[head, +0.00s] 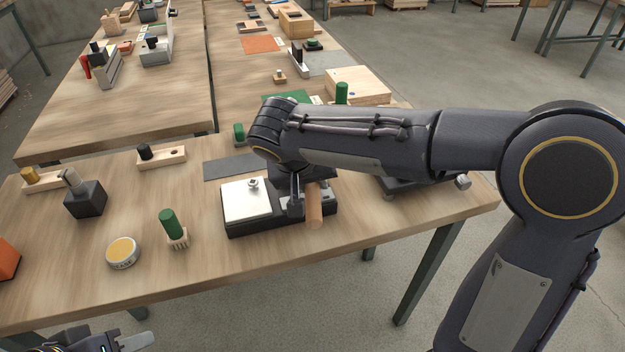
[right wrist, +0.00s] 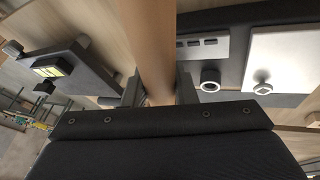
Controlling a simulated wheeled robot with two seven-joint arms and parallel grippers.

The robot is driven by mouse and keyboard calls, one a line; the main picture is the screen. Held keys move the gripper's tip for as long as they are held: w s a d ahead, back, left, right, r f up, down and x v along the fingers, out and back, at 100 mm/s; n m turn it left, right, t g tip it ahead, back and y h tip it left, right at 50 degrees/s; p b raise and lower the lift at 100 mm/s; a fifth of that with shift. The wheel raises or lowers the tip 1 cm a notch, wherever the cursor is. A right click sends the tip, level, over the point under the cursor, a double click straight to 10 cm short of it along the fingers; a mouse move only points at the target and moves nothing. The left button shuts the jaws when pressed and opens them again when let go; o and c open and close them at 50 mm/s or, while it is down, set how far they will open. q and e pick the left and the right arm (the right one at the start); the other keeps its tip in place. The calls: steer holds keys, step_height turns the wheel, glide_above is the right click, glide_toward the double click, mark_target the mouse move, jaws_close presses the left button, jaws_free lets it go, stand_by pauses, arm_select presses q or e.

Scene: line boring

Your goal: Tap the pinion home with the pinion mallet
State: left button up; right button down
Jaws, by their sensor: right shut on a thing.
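My right gripper (head: 305,196) is shut on a light wooden cylinder (head: 314,207), which looks like the pinion mallet's handle. The wood also shows between the fingers in the right wrist view (right wrist: 154,50); no mallet head is clearly visible. The gripper is at the right part of a dark tray (head: 262,226) with a white plate (head: 240,203). A small metal piece (head: 253,184) stands on the plate, and a round metal collar (right wrist: 211,78) sits beside it; I cannot tell which is the pinion. My left gripper (head: 125,342) is partly in view at the bottom left.
A green-handled brush (head: 172,228), a round yellow tin (head: 122,252) and a dark block (head: 85,198) stand on the left of the bench. A wooden block with a black knob (head: 162,157) is behind them. My right arm hides part of the bench's right side.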

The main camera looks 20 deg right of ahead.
steer(key=shift+s+f+b, duration=0.1)
steer(key=shift+f+b, duration=0.3)
steer(key=shift+f, duration=0.15)
step_height(320, 180, up, 5)
steer(key=p, duration=0.4)
steer(key=shift+r, duration=0.2)
